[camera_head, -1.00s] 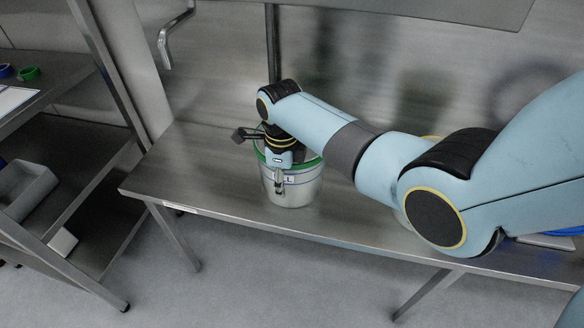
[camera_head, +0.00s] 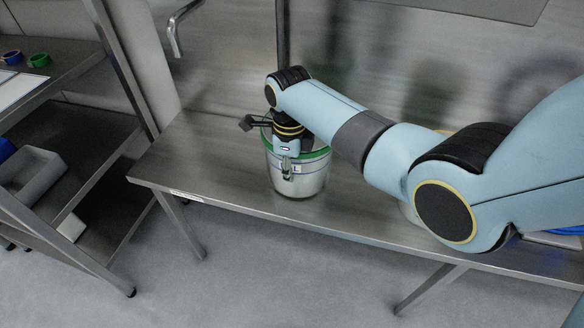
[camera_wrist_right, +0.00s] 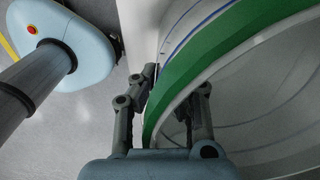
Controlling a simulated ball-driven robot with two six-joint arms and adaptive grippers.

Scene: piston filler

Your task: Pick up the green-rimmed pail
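The pail (camera_head: 300,183), whitish with a green rim, stands upright on the metal bench. Its green rim (camera_wrist_right: 200,68) fills much of the right wrist view. My right gripper (camera_head: 287,172) is at the pail's near side, pointing down over the rim. In the right wrist view my right gripper (camera_wrist_right: 172,95) straddles the rim, with one finger outside the wall and one inside. The fingers look apart, with a gap between them; contact with the wall is hard to make out. My left gripper is not in view.
The steel bench (camera_head: 200,150) is clear left of the pail. A metal rack (camera_head: 95,125) stands at the left with a grey bin (camera_head: 38,175) and blue and green rings (camera_head: 38,60). Another container, mostly hidden behind my right arm, stands farther right. A steel wall backs the bench.

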